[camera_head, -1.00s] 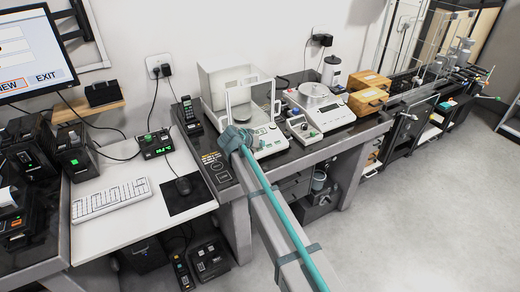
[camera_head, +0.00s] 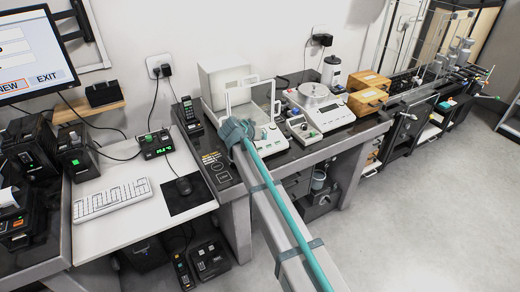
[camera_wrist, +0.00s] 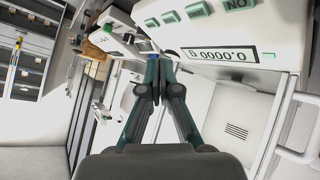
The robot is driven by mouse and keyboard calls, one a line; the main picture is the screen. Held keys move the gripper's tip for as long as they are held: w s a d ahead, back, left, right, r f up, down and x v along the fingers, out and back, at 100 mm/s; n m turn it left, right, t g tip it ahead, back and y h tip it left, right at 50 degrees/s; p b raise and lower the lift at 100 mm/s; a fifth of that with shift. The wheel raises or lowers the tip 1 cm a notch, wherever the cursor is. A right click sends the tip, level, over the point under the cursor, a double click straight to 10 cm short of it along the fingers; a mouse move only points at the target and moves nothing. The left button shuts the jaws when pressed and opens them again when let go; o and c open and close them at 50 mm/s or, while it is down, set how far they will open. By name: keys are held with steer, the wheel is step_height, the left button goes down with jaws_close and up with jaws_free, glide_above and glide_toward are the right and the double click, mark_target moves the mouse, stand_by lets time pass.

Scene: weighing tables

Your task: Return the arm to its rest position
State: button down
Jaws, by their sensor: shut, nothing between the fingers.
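My arm (camera_head: 285,225) reaches from the bottom of the head view up to the front of the analytical balance (camera_head: 225,80). Its grey wrist end (camera_head: 235,131) covers part of the balance's front left. My gripper's fingers are hidden in the head view. In the wrist view my gripper (camera_wrist: 154,62) is shut and empty, with its dark fingertips together. The balance's front panel (camera_wrist: 285,28) fills the upper right there, upside down, and its display (camera_wrist: 220,54) reads 0.0000 g. I cannot tell whether the fingers touch the balance.
A second balance (camera_head: 318,108), a small device (camera_head: 298,127) and wooden boxes (camera_head: 368,95) stand to the right on the dark table. The floor (camera_head: 425,220) at right is free.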

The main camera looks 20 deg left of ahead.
stand_by(0.6)
steer(key=s+f+n, duration=0.1)
steer(key=f, duration=0.1)
steer(key=s+d+f+g, duration=0.1)
steer(key=s+f, duration=0.1)
steer(key=s+d+f+n, duration=0.1)
steer(key=s+f, duration=0.1)
steer(key=shift+s+d+n+g+y, duration=0.2)
steer(key=shift+n+g+y, duration=0.1)
steer(key=shift+g, duration=0.1)
steer(key=s+d+f+g, duration=0.4)
steer(key=s+d+f, duration=0.5)
steer(key=d+f, duration=0.35)
steer(key=s+d+f+g, duration=0.3)
steer(key=s+d+f, duration=0.5)
steer(key=d+f, duration=0.45)
steer(key=s+d+f+m+g, duration=0.1)
steer(key=s+d+f, duration=0.3)
steer(key=s, duration=0.7)
steer(key=s+d+f+m+g+y, duration=0.1)
steer(key=s+d+f+g, duration=0.3)
steer(key=s+d, duration=0.5)
steer(key=s+d+f+m+g, duration=0.2)
steer(key=s+d+f, duration=0.2)
steer(key=s, duration=0.9)
steer(key=d, duration=0.3)
steer(key=shift+s+m+g+y, duration=0.3)
steer(key=shift+g+y, duration=0.1)
steer(key=shift+f, duration=0.1)
